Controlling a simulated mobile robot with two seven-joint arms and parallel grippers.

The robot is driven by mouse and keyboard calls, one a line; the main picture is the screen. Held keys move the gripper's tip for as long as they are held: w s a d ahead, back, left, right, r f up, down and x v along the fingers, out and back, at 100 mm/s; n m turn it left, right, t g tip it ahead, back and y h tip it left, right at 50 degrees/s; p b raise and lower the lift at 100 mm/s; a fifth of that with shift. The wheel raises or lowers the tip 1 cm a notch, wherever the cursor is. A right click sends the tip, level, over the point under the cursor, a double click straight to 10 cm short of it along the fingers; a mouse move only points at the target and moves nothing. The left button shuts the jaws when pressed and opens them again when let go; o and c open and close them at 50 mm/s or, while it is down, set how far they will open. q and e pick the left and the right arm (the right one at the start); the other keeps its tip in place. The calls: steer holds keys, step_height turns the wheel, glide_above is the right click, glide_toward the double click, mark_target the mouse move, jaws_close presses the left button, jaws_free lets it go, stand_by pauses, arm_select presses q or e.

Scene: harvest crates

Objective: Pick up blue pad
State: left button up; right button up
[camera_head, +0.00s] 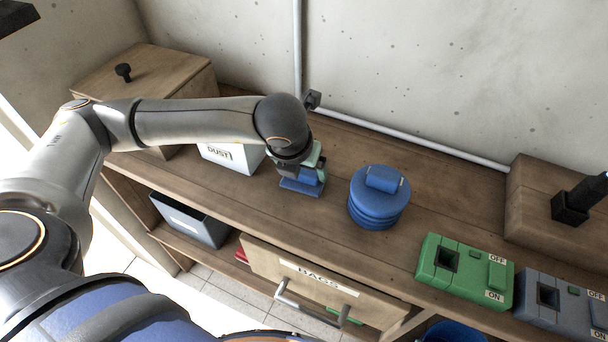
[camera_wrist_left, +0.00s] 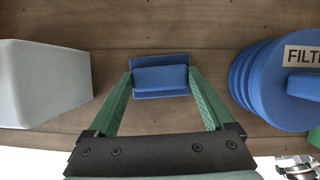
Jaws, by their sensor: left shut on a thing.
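The blue pad (camera_head: 300,187) is on the wooden bench top, between the white DUST bin and the blue ribbed canister. It is a flat plate with a raised block on top. My left gripper (camera_head: 308,172) is over it, pointing down, and partly covers it. In the left wrist view the green fingers of my left gripper (camera_wrist_left: 160,82) are on both sides of the raised block of the blue pad (camera_wrist_left: 160,77), shut on it. I cannot tell whether the pad is clear of the bench. My right gripper is not in view.
The white DUST bin (camera_head: 231,157) is left of the pad, and the blue canister (camera_head: 378,203) is right of it. A green switch box (camera_head: 465,271) and a grey one (camera_head: 557,305) are further right. A BAGS drawer (camera_head: 318,276) is below the bench top.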

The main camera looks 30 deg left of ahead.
arm_select(q)
steer(key=c, duration=0.6)
steer(key=shift+o, duration=0.2)
steer(key=shift+r, duration=0.55)
steer(key=s+d+r, duration=0.9)
steer(key=s+r, duration=0.1)
steer(key=r, duration=0.2)
steer(key=shift+d+b, duration=0.35)
steer(key=shift+d, duration=0.05)
